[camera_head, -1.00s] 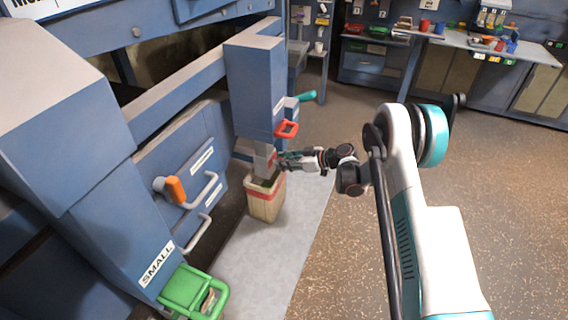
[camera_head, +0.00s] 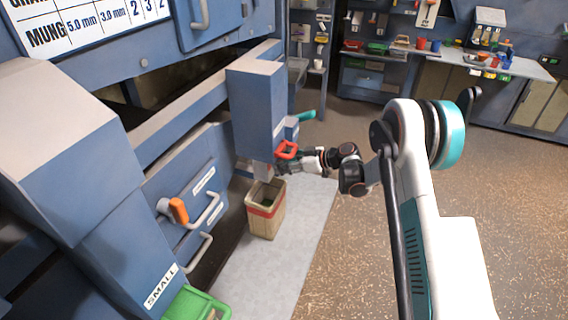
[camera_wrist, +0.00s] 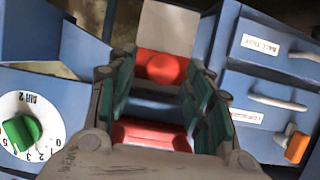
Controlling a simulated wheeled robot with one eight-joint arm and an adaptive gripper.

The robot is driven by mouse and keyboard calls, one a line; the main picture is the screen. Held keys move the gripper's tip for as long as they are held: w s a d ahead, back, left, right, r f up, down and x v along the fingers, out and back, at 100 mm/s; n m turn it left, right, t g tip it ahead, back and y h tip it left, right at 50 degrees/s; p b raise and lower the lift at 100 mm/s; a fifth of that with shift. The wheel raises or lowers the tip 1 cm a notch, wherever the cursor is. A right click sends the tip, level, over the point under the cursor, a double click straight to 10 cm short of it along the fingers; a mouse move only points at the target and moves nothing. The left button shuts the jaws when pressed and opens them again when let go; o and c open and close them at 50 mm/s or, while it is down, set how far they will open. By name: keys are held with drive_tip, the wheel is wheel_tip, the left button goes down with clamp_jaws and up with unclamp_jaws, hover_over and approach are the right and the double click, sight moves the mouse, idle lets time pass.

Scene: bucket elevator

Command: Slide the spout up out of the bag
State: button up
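The spout (camera_head: 263,171) is a short pale grey chute under the blue upright housing (camera_head: 257,105). Its lower end shows at about the level of the bag's rim; I cannot tell whether it clears it. The bag (camera_head: 265,215) is tan with a red band and stands upright, open at the top, on the floor beneath.
The floor right of the bag is clear. A workbench (camera_head: 480,62) stands at the back.

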drive_tip(key=v, duration=1.2)
drive_tip(key=shift+r, duration=0.1)
drive_tip(key=s+d+r+m+h, duration=0.3)
drive_tip(key=s+r+m+h, duration=0.4)
drive_tip(key=s+r, duration=1)
drive_tip(key=s+d+m+t+h, duration=0.1)
drive_tip(key=s+d+m+h, duration=0.2)
drive_tip(key=s, duration=0.8)
drive_tip(key=s+d+r+m+t+h, duration=0.1)
drive_tip(key=s+d+m, duration=0.3)
drive_tip(key=s, duration=0.8)
drive_tip(key=shift+d+r+t+h, duration=0.3)
drive_tip(key=shift+d+h, duration=0.6)
drive_tip(key=shift+d, duration=0.2)
